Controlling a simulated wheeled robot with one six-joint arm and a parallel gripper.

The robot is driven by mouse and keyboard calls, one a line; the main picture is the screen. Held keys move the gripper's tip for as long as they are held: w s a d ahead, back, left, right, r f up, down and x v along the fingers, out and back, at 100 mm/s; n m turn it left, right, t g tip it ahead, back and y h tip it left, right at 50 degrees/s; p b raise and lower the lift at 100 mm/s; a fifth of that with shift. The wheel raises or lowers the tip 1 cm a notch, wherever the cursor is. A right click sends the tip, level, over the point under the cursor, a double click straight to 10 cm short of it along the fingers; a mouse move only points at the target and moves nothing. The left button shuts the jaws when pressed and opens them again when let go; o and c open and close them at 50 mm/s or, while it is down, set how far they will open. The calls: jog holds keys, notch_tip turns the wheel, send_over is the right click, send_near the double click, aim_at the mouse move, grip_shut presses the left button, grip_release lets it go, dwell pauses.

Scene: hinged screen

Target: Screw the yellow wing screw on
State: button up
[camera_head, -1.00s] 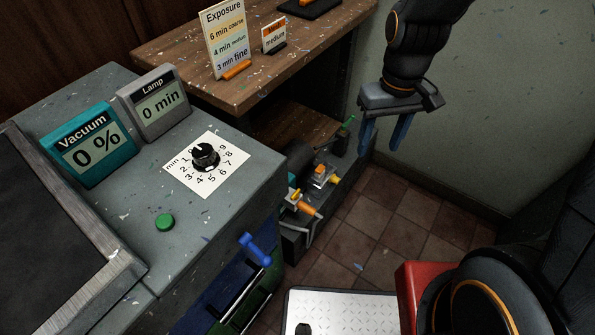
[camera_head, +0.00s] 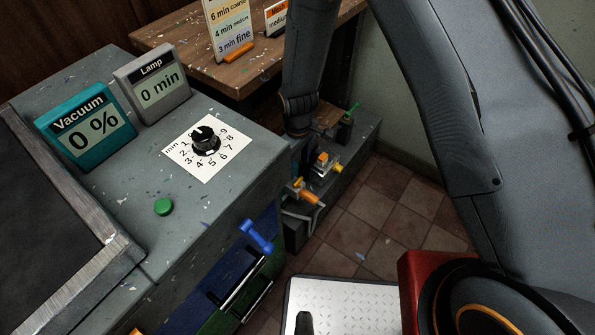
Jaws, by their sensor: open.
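On the low grey bench beyond the cabinet is a small clamp-like assembly with yellow and orange parts. One small yellow piece (camera_head: 337,168) sticks out at its right, and another (camera_head: 298,182) is at its left front. I cannot tell at this size which is the wing screw, or whether it sits on a thread. My gripper (camera_head: 303,158) points down just behind and left of the assembly. It is dark and partly hidden by the cabinet corner and the parts.
The grey cabinet (camera_head: 150,215) with a dial (camera_head: 205,140) and a blue handle (camera_head: 257,237) stands close at the left. An orange handle (camera_head: 311,198) juts from the low bench. The tiled floor (camera_head: 385,220) at right is clear.

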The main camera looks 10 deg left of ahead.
aim_at(298, 180)
notch_tip(298, 180, down, 8)
jog(key=b, duration=0.5)
jog(key=shift+f, duration=0.15)
jog(key=shift+r, duration=0.2)
jog(key=c, duration=0.9)
jog(key=m, duration=0.3)
jog(key=shift+m, duration=0.4)
jog(key=m, duration=0.3)
jog(key=shift+m, duration=0.4)
jog(key=m, duration=1.8)
jog(key=shift+w+m, duration=0.1)
jog(key=shift+m, duration=0.2)
jog(key=m, duration=1.2)
jog(key=shift+m, duration=0.4)
jog(key=o, duration=0.9)
jog(key=shift+c, duration=0.2)
